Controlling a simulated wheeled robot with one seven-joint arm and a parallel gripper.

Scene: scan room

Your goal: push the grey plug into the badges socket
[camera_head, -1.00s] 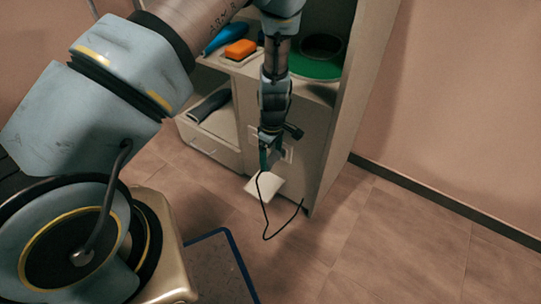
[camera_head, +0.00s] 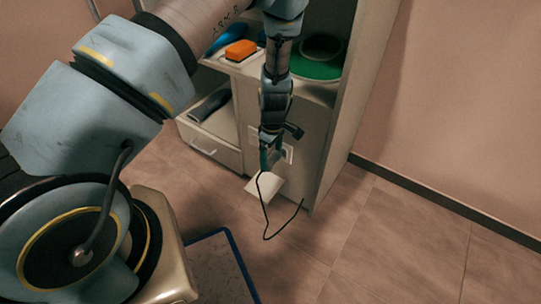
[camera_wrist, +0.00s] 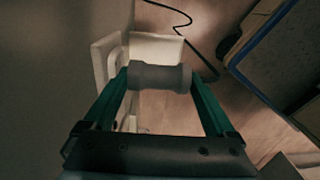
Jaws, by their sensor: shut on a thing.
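My gripper (camera_head: 268,161) is low in front of the cabinet's side panel. In the wrist view its green fingers (camera_wrist: 160,78) are shut on the grey plug (camera_wrist: 158,76), which lies crosswise between the fingertips. A black cable hangs from the gripper in the head view. A pale socket plate (camera_head: 288,153) shows on the panel just right of the gripper. Its label is too small to read, so I cannot tell whether it is the badges socket. The gripper hides part of the panel, and whether the plug touches a socket cannot be told.
The cabinet (camera_head: 315,150) holds an orange block (camera_head: 240,50), a blue item and a green disc (camera_head: 318,70) above. A white plate-like thing (camera_head: 264,189) is below the gripper. The black cable (camera_head: 266,222) loops to the cabinet's lower right. The floor at right is clear.

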